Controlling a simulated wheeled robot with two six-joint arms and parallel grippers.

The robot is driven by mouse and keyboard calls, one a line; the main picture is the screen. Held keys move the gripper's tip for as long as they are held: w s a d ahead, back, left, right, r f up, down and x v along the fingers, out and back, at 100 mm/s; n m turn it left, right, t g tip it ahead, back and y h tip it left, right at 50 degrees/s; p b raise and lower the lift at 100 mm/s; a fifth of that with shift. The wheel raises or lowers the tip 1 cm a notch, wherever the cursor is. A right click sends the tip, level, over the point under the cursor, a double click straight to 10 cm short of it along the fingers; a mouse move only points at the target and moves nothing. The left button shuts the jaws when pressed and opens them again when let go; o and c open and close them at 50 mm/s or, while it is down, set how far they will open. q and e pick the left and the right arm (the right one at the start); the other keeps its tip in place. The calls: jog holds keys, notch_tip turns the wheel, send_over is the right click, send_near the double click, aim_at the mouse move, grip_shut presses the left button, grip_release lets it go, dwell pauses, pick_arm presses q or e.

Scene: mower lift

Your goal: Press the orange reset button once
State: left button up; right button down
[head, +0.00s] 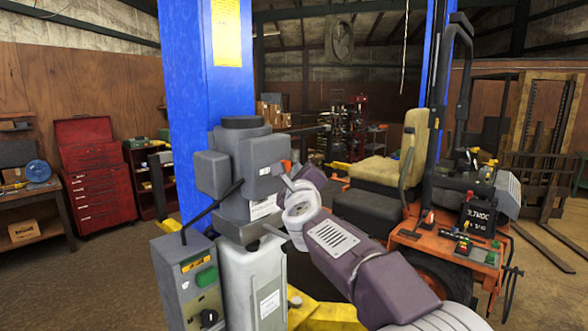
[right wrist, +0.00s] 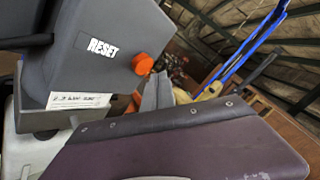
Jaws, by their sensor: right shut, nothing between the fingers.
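The orange reset button (head: 286,166) sits on the right side of a grey motor housing (head: 240,165) on the blue lift post. In the right wrist view the button (right wrist: 143,64) sticks out beside a white RESET label (right wrist: 102,47). My right gripper (head: 289,178) is shut and empty, its tips just by the button. In the right wrist view the grey fingertips (right wrist: 156,90) show just below and right of the button. I cannot tell whether they touch it. My left gripper is not in view.
A grey control box (head: 188,280) with a green button and black knob stands below left of the housing, with a black lever (head: 212,210) above it. An orange mower (head: 450,250) with a beige seat stands to the right. A red tool chest (head: 95,175) is at left.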

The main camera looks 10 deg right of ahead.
jog(key=shift+s, duration=0.1)
jog(key=shift+s+d+b, duration=0.5)
jog(key=shift+s+d, duration=0.05)
jog(key=shift+s, duration=0.1)
jog(key=s+d+b, duration=0.1)
jog(key=s, duration=0.1)
jog(key=s+d+b, duration=0.1)
jog(key=s+d, duration=0.1)
dwell(0.5)
jog(key=shift+w, duration=0.1)
jog(key=shift+f, duration=0.1)
